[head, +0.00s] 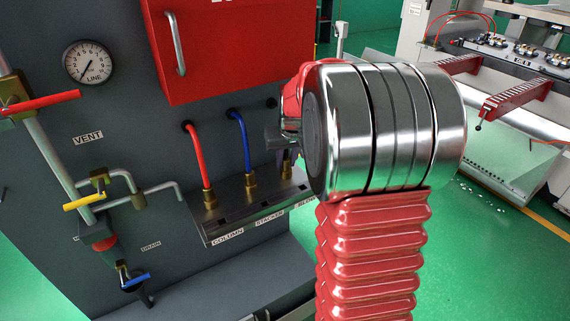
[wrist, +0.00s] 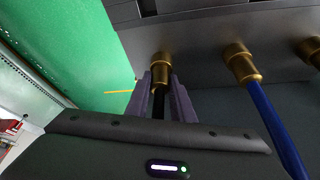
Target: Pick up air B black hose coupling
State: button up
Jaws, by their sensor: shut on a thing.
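The black hose coupling (wrist: 160,70) is a brass fitting with a black hose (wrist: 158,105) leaving it, between my gripper's purple fingers. My gripper (wrist: 159,88) is shut on it in the wrist view. The coupling's end meets the dark shelf face; I cannot tell whether it is fully seated. In the head view my gripper (head: 281,141) shows at the right end of the coupling row, mostly hidden behind my wrist, and a little brass (head: 287,168) shows below it.
The blue hose coupling (head: 250,182) stands beside it on the labelled shelf (head: 228,226), with the red hose coupling (head: 209,197) farther left. A red cabinet (head: 235,50) hangs above. A yellow-handled valve (head: 84,201) and pipes are at left. Green floor lies at right.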

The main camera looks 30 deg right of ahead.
jog(key=shift+r, duration=0.1)
grip_shut()
jog(key=shift+r, duration=1.7)
jog(key=s+a, duration=0.3)
jog(key=s, duration=0.5)
jog(key=s+a, duration=0.3)
jog(key=s, duration=0.5)
jog(key=shift+s+a, duration=0.3)
jog(key=shift+s, duration=0.1)
jog(key=shift+r, duration=1.05)
